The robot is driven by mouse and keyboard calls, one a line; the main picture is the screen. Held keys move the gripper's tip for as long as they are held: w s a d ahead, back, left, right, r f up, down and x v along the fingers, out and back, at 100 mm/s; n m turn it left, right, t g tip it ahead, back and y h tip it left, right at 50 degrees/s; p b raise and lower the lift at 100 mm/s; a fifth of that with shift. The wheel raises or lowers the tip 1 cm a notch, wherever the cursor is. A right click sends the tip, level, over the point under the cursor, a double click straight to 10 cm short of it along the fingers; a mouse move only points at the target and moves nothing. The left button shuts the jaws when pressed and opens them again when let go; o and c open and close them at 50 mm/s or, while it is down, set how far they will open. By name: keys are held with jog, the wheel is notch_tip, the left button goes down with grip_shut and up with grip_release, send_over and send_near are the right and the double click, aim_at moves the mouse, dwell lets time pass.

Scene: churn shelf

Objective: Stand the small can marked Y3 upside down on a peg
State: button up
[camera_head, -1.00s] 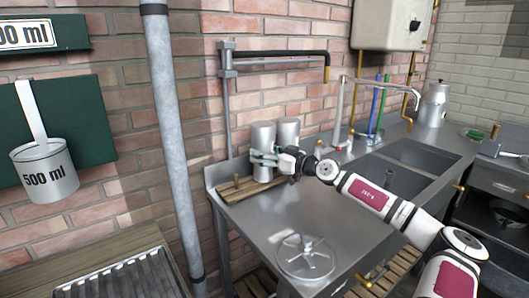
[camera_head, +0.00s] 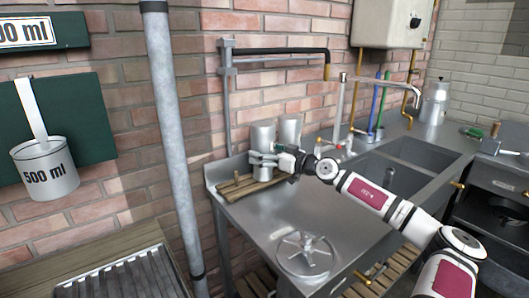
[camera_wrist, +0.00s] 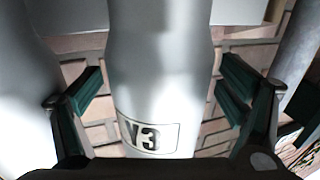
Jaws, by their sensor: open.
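The small can marked Y3 (camera_wrist: 165,70) is a pale metal cylinder filling the middle of the wrist view, with its label low in the picture. My gripper (camera_wrist: 160,92) is open, with one dark green finger on each side of the can. Gaps show between the fingers and its wall. In the head view, my gripper (camera_head: 257,158) is at the nearer of two grey cans (camera_head: 262,134), covering its middle. A short wooden peg (camera_head: 237,179) stands on the wooden peg board (camera_head: 232,193) left of the cans. Whether a peg is inside the can is hidden.
The second can (camera_head: 290,129) stands close behind and right; a pale metal surface (camera_wrist: 25,95) is close at left in the wrist view. A steel counter (camera_head: 270,215) has a wheel-shaped fitting (camera_head: 305,255). A grey pipe (camera_head: 172,150) stands left. A brick wall is behind.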

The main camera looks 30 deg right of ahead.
jog(key=shift+f, duration=0.1)
jog(key=v, duration=1.2)
